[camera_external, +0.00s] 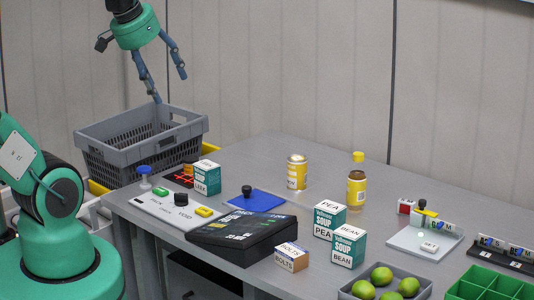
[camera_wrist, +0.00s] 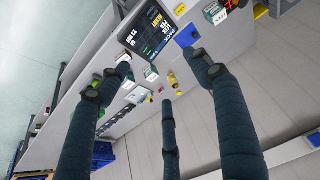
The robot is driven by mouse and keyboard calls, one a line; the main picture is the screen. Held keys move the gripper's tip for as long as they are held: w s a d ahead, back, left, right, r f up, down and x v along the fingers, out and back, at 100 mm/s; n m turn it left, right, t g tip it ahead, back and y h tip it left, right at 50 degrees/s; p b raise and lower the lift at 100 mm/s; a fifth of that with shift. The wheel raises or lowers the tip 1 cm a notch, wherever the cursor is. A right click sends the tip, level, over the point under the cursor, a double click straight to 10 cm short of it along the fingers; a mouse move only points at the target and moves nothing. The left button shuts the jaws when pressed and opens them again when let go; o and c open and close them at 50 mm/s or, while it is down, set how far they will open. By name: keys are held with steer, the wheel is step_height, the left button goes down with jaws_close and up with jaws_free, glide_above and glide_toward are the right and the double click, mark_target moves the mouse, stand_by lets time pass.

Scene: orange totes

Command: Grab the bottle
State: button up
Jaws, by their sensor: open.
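A bottle (camera_external: 357,188) with a yellow cap and an amber and yellow body stands upright on the grey table, right of the middle in the external view. My gripper (camera_external: 169,88) hangs at the upper left, over the grey basket, well away from the bottle. Its dark fingers are spread and empty; they also show in the wrist view (camera_wrist: 158,84). A small yellow object (camera_wrist: 173,80) shows between the fingers there, but I cannot tell whether it is the bottle.
A yellow can (camera_external: 297,172) stands left of the bottle. Soup boxes (camera_external: 348,246) stand in front of it. The grey basket (camera_external: 120,131) is at the table's left end. A black register (camera_external: 240,237), a blue mat (camera_external: 262,203) and a lime tray (camera_external: 350,296) are nearby. Behind the bottle is bare table.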

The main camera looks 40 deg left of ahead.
steer(key=w+d+r+g+p, duration=0.15)
steer(key=w+r, duration=0.25)
steer(key=w, duration=0.5)
steer(key=g+p, duration=0.4)
steer(key=p, duration=0.5)
glide_above(358, 154)
steer(key=shift+m, duration=0.4)
step_height(358, 154, down, 27)
steer(key=shift+s+a+r, duration=0.1)
steer(key=shift+s, duration=0.05)
steer(key=shift+f, duration=0.55)
steer(key=shift+f, duration=0.1)
steer(key=shift+d+f+p, duration=0.2)
steer(key=shift+f+p, duration=0.25)
steer(key=shift+f, duration=3.75)
